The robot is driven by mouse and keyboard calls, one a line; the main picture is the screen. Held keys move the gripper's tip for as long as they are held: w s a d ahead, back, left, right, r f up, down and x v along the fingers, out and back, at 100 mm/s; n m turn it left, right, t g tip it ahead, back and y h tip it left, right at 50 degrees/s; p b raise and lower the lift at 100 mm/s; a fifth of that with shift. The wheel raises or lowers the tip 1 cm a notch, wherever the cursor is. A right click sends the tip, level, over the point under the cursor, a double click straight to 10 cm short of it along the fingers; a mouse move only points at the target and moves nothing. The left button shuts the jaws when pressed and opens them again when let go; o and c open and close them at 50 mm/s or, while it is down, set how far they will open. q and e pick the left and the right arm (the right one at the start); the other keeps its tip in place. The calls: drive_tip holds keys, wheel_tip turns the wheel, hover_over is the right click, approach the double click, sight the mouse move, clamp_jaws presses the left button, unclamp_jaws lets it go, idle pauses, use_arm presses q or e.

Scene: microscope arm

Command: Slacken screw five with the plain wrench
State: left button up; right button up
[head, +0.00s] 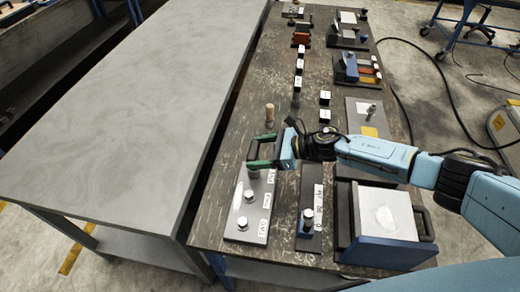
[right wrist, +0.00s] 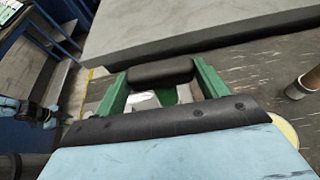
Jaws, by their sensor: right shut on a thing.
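My right gripper (head: 258,150) reaches in from the right in the head view, its two green fingers apart. A dark bar (right wrist: 160,72) spans between the fingertips in the right wrist view. I take it as the thing held; I cannot tell whether it is the plain wrench. The gripper is over the far end of a light plate (head: 235,212) with silver screws in a row. The near screw (head: 242,222) and middle screw (head: 249,196) are clear of it; the far screw (head: 254,173) is just below a finger. The labels are too small to read surely, so I cannot pick out screw five.
A narrow dark plate (head: 308,238) with a silver-topped post (head: 308,214) lies to the right. A blue box with a grey top (head: 385,215) stands farther right. A wooden-topped peg (head: 269,113) stands beyond the gripper. A bare grey table (head: 130,100) lies left across a gap.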

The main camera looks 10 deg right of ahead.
drive_tip(key=shift+w+r, duration=0.15)
drive_tip(key=shift+r, duration=0.2)
drive_tip(key=shift+r+p, duration=2.55)
drive_tip(key=shift+r, duration=0.3)
drive_tip(key=shift+a, duration=0.1)
